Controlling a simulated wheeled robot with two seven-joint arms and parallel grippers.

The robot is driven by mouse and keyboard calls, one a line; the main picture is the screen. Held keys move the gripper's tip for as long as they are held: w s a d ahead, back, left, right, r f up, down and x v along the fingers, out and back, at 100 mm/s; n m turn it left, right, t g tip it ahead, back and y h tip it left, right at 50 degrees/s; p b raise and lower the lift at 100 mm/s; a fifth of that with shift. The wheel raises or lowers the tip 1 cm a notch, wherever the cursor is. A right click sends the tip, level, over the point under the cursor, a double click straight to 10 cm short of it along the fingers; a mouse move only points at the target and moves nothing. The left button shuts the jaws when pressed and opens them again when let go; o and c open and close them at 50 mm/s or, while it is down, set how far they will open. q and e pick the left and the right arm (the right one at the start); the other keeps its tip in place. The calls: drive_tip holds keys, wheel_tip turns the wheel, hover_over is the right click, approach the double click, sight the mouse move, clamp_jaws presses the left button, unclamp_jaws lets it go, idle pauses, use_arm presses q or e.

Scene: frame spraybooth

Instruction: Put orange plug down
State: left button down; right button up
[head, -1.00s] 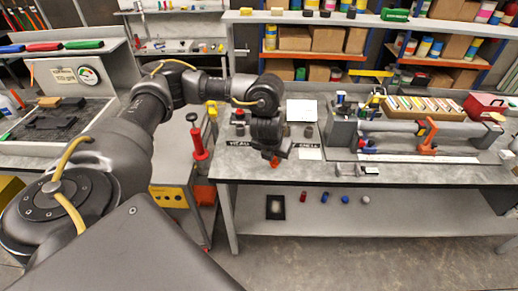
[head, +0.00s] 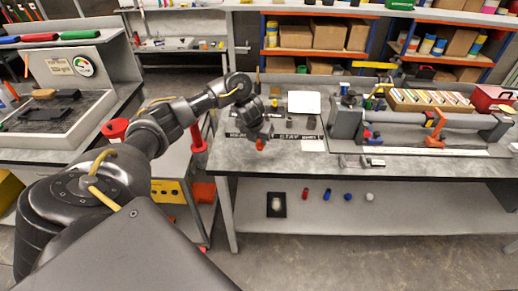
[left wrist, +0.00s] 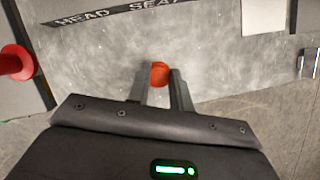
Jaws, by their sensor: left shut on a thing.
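The orange plug (head: 260,144) is in my left gripper (head: 261,138), near the front left part of the grey bench top (head: 290,165). In the left wrist view the plug (left wrist: 159,74) shows as an orange round end between the two fingertips (left wrist: 160,85). The gripper is shut on it. Grey bench surface shows around and beyond the fingers. I cannot tell whether the plug touches the bench. My right gripper is not in view.
A black lettered strip (head: 290,137) lies behind the gripper, with a white sheet (head: 304,102) further back. A red post (head: 198,138) stands left of the bench. A metal rail fixture (head: 410,122) is to the right. The front bench top is mostly clear.

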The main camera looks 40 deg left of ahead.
sight(258, 142)
use_arm(q)
drive_tip(key=shift+a+f, duration=0.1)
drive_tip(key=shift+w+a+f, duration=0.1)
drive_tip(key=shift+a+f, duration=0.05)
drive_tip(key=shift+f, duration=1.55)
drive_tip(key=c, duration=1.3)
unclamp_jaws()
drive_tip(key=shift+o, duration=0.2)
drive_tip(key=shift+r, duration=0.1)
drive_tip(key=p+v, duration=0.4)
drive_tip(key=v, duration=0.8)
